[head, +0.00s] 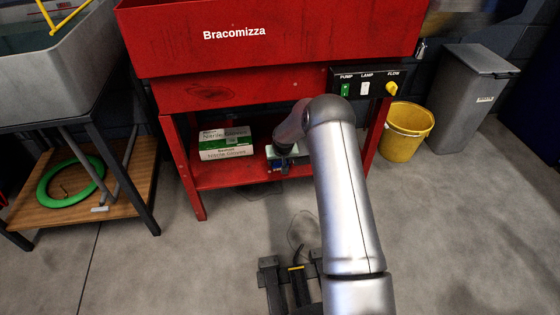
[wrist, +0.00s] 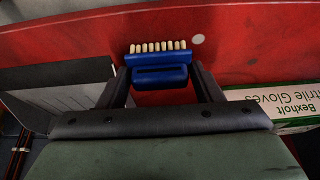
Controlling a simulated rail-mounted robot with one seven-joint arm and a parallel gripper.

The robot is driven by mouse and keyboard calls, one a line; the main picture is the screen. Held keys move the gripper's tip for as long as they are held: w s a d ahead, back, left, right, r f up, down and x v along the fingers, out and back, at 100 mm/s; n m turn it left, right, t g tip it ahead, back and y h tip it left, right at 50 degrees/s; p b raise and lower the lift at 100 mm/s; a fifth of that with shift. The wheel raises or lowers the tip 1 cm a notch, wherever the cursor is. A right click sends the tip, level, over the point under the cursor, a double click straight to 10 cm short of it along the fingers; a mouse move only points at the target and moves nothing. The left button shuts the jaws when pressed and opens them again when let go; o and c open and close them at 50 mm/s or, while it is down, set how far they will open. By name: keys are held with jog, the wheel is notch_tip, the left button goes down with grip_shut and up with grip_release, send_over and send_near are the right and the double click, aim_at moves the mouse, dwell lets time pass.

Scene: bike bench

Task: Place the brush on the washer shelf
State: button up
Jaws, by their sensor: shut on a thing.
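The brush is a blue block with a row of pale bristles (wrist: 160,72) in the wrist view. My gripper (wrist: 162,84) is shut on it, one finger on each side of the blue body. The bristles point away from the palm. Behind the brush is the red surface of the washer shelf (wrist: 80,37). In the head view the red shelf (head: 225,178) is low under the red washer, and my gripper (head: 281,163) is at its right part, mostly hidden by my arm. Whether the brush touches the shelf I cannot tell.
The washer tub (head: 270,45) is above. A yellow bucket (head: 405,133) and grey bin (head: 470,95) stand right. A green tyre (head: 70,182) lies left.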

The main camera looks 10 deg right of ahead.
jog(key=o, duration=1)
jog(key=shift+f, duration=0.1)
jog(key=shift+c, duration=0.2)
jog(key=shift+r, duration=0.3)
jog(key=s+a+r+g+p, duration=0.1)
jog(key=s+r+p, duration=0.1)
jog(key=s+r, duration=0.65)
jog(key=s+r+p, duration=0.3)
jog(key=s+r, duration=0.2)
jog(key=r, duration=0.7)
jog(key=s+a+r+g, duration=0.1)
jog(key=s+r, duration=0.2)
jog(key=s, duration=0.8)
jog(key=s+a+r+g, duration=0.1)
jog(key=s+r, duration=0.2)
jog(key=s, duration=0.8)
jog(key=s+a+r+n+g, duration=0.1)
jog(key=s+r, duration=0.3)
jog(key=s, duration=0.7)
jog(key=shift+s+a+g, duration=0.15)
jog(key=shift+a+g, duration=0.2)
jog(key=shift+g, duration=0.25)
